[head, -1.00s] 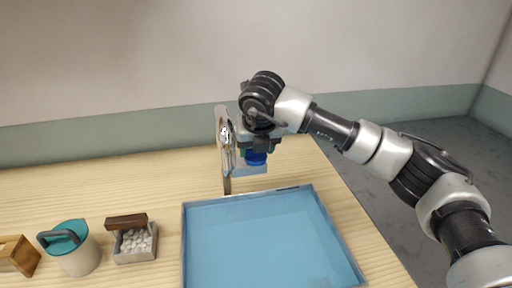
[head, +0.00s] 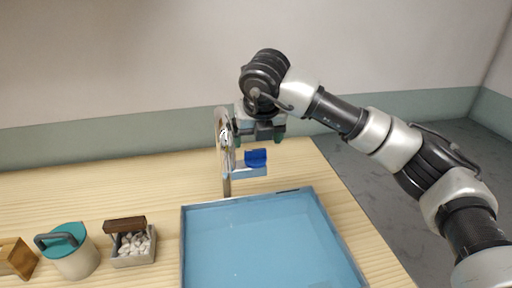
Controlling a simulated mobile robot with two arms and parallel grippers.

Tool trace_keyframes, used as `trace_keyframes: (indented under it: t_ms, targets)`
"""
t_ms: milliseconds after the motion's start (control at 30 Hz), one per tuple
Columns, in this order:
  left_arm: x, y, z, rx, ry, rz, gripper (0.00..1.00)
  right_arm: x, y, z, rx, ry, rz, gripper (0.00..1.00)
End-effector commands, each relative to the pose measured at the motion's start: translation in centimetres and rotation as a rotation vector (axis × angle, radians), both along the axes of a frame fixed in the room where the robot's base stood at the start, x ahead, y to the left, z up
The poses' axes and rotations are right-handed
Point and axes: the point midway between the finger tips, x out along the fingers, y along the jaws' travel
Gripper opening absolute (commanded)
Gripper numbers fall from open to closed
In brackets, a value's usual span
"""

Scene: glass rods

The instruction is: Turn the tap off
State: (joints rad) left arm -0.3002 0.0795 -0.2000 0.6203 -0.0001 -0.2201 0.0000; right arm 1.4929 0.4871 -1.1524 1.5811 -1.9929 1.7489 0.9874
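The tap is a shiny curved spout (head: 222,135) on a post behind the basin. Its blue handle (head: 256,158) sits on a pale block (head: 250,172) to the right of the post. My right gripper (head: 261,139) points down just above the blue handle, with its dark fingers apart and nothing seen between them. It appears clear of the handle. I cannot tell whether water runs from the spout. My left gripper is not in view.
A wide blue basin (head: 189,240) is at the front of the wooden table (head: 120,190).

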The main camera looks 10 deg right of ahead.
Motion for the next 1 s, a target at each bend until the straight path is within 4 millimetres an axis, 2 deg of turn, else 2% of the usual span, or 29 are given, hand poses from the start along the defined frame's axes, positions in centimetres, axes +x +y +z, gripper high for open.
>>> trace_keyframes:
  t_ms: [100, 300, 767, 867, 1000]
  targets:
    - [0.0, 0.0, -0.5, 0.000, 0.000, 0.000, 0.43, -0.9, 0.0, 2.3, 0.001, -0.005, 0.002, 0.81]
    - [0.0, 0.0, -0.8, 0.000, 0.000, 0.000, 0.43, -2.0, 0.0, 4.9, 0.001, -0.003, -0.001, 0.81]
    - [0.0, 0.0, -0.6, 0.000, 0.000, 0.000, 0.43, -2.3, 0.0, 5.8, 0.000, -0.001, 0.000, 0.81]
    - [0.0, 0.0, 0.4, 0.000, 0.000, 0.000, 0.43, -2.3, 0.0, 6.9, 0.000, -0.001, 0.000, 0.81]
    - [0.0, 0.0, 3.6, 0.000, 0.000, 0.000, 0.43, -2.3, 0.0, 10.0, 0.000, -0.001, 0.000, 0.81]
